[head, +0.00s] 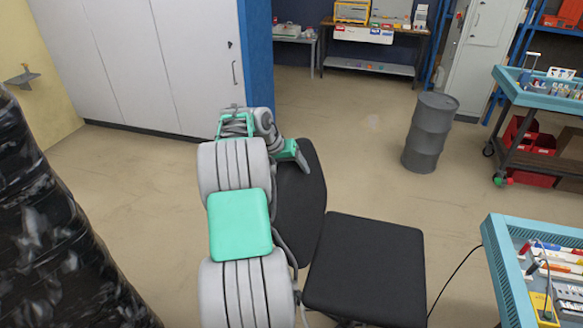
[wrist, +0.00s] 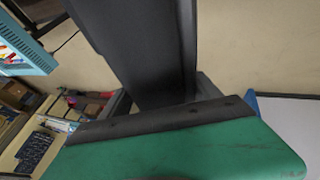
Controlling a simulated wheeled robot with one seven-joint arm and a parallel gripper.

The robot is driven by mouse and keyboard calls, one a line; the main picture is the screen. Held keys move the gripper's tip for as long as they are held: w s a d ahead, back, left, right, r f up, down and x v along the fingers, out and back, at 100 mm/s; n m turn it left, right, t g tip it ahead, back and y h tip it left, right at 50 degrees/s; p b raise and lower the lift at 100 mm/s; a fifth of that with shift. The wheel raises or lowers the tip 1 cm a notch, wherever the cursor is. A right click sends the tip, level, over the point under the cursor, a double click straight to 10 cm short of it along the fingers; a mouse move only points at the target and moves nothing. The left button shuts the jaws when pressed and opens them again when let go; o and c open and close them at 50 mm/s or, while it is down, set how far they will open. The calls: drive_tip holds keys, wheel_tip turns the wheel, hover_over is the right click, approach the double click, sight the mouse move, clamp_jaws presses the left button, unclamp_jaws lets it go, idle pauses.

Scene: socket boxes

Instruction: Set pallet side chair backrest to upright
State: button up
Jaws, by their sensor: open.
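The chair has a flat black seat (head: 366,268) at the lower middle of the head view. Its black backrest (head: 302,205) stands to the left of the seat, partly hidden behind my arm. I cannot tell its exact tilt. My green and grey gripper (head: 302,163) is at the upper end of the backrest. In the wrist view the dark backrest (wrist: 140,45) runs from the top edge down to my open gripper (wrist: 165,98). It seems to lie between the fingers; contact is unclear.
A black-wrapped pallet load (head: 55,225) stands at the left. A grey drum (head: 430,133) stands on the floor beyond the chair. A blue-rimmed cart (head: 508,270) is close at the right, with a cable toward the chair. White cabinets (head: 150,65) line the back left. Floor between the chair and drum is clear.

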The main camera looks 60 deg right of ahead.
drive_tip(key=shift+a+r, duration=0.15)
drive_tip(key=shift+c, duration=0.3)
clamp_jaws()
idle(0.3)
